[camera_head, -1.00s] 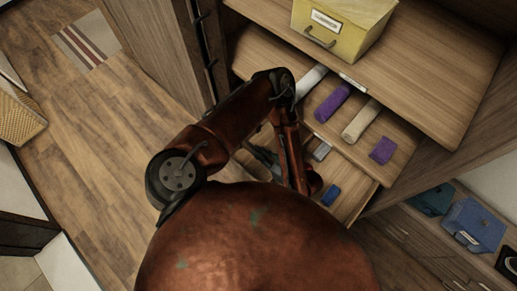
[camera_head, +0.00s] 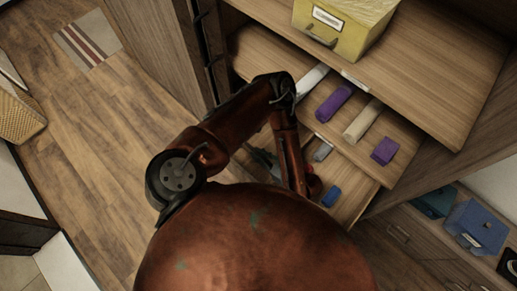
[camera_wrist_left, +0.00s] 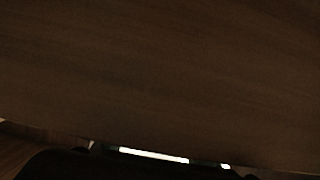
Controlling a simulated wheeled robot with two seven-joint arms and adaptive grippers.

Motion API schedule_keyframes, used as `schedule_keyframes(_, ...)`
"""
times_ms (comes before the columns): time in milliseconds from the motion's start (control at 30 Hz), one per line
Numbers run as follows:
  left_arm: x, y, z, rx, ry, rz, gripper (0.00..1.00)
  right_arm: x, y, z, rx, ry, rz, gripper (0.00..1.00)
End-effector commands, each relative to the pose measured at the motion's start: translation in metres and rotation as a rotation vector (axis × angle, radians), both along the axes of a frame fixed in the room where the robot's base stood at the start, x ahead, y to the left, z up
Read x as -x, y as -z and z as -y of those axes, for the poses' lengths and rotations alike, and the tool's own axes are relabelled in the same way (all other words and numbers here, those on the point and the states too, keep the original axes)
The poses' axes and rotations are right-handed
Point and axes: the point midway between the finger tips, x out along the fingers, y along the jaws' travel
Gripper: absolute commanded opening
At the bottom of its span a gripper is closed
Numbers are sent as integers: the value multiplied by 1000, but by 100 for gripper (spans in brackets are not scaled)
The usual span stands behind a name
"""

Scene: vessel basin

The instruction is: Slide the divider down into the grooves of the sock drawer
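In the head view my left arm reaches from the lower left to the drawers. Its left gripper (camera_head: 263,158) shows only as a small grey-dark part behind the forearm, so its fingers and grasp are unclear. The lower open wooden drawer (camera_head: 353,197) holds a grey roll (camera_head: 322,152) and a blue roll (camera_head: 331,196); its left part is hidden by my arm. I cannot make out the divider or the grooves. In the left wrist view a dark wooden surface (camera_wrist_left: 160,75) fills most of the picture, very close; I cannot tell which piece it is. My right gripper is not in view.
Above, an open shelf-like drawer (camera_head: 405,145) holds a white roll (camera_head: 312,79), purple rolls (camera_head: 333,103) and a cream roll (camera_head: 362,121). A yellow box (camera_head: 350,38) stands on the top surface. A blue box (camera_head: 474,226) is at lower right.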

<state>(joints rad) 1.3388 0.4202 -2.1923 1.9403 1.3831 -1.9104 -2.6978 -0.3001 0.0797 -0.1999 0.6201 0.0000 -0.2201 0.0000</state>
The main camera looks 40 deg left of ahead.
Motion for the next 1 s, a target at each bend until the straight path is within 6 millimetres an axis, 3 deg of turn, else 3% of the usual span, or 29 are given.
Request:
schedule_keyframes(200,0,-1,0,0,0,0,30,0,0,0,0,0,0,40)
schedule_keyframes(567,0,-2,5,1,1,1,30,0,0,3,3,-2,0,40)
schedule_keyframes(1000,2,-34,82,2,4,1,30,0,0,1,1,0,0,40)
